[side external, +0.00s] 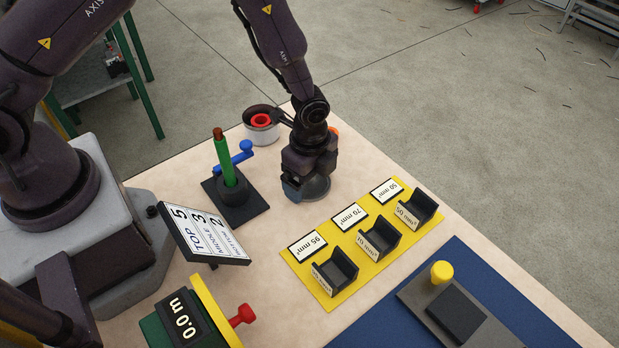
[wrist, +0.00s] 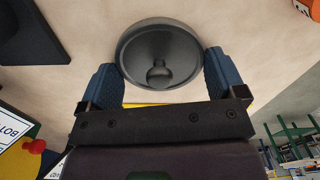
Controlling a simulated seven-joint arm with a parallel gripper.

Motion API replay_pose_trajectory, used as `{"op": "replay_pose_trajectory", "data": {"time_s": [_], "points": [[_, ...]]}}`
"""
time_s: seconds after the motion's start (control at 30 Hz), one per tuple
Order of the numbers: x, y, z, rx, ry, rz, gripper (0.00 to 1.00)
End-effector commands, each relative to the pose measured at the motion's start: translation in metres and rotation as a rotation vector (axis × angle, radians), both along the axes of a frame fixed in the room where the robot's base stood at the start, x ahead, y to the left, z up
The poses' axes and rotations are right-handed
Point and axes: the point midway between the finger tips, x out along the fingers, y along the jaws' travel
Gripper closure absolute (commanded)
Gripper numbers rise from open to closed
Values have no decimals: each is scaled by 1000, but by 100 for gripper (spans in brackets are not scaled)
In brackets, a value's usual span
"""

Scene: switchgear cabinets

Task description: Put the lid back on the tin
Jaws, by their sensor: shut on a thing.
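The lid is a round dark grey disc with a central knob (wrist: 160,72). It fills the upper middle of the wrist view and shows partly under my gripper in the side view (side external: 316,189). My gripper (wrist: 161,80) has its two blue fingers shut on the lid, one at each side of the rim. In the side view my gripper (side external: 305,185) points down at the table. I cannot tell whether the lid touches the table. The tin appears to be the open pale cylinder (side external: 262,137) behind and left of my gripper, with a red ring inside.
A yellow plate (side external: 325,277) with black holders and labels lies front right. A tilted sign (side external: 203,232) stands front left. An orange thing (wrist: 308,8) shows in the wrist view.

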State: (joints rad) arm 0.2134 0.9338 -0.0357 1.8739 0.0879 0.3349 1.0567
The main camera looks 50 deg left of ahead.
Motion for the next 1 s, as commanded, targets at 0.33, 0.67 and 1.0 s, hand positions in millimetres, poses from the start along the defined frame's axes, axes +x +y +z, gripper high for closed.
{"op": "replay_pose_trajectory", "data": {"time_s": [0.33,0.67,1.0], "points": [[1,0,51,-2,-5,-1,33],[4,14,98,0,-3,37,33],[15,130,118,2,-21,365,33]]}}
